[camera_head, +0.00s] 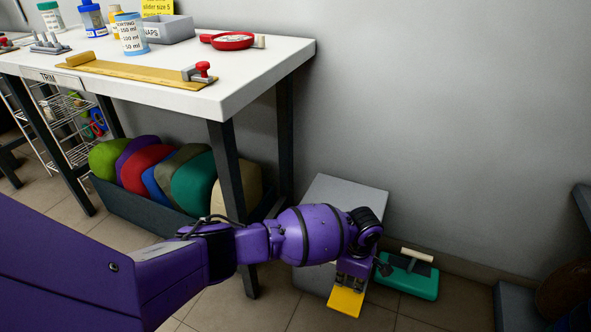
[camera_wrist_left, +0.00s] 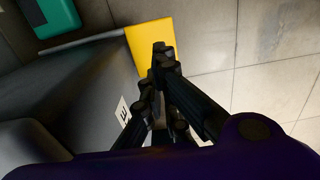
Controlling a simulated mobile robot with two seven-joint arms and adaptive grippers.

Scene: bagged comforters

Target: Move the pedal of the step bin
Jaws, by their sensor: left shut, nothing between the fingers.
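The step bin (camera_head: 345,192) is a grey box standing on the floor against the wall, right of the table. Its yellow pedal (camera_head: 345,301) sticks out low at the front. My left gripper (camera_head: 352,284) points down just above the pedal, shut and empty; my purple arm hides part of the bin. In the left wrist view the dark fingers (camera_wrist_left: 162,62) overlap the edge of the yellow pedal (camera_wrist_left: 146,40), beside the grey bin body (camera_wrist_left: 80,85). I cannot tell whether they touch the pedal. My right gripper is not in view.
A green case (camera_head: 410,281) with a light handle lies right of the bin. A white table (camera_head: 262,68) with dark legs stands left, a dark crate (camera_head: 130,208) of colourful bundles beneath it. A grey box edge (camera_head: 512,308) is at lower right. Some tiled floor in front is clear.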

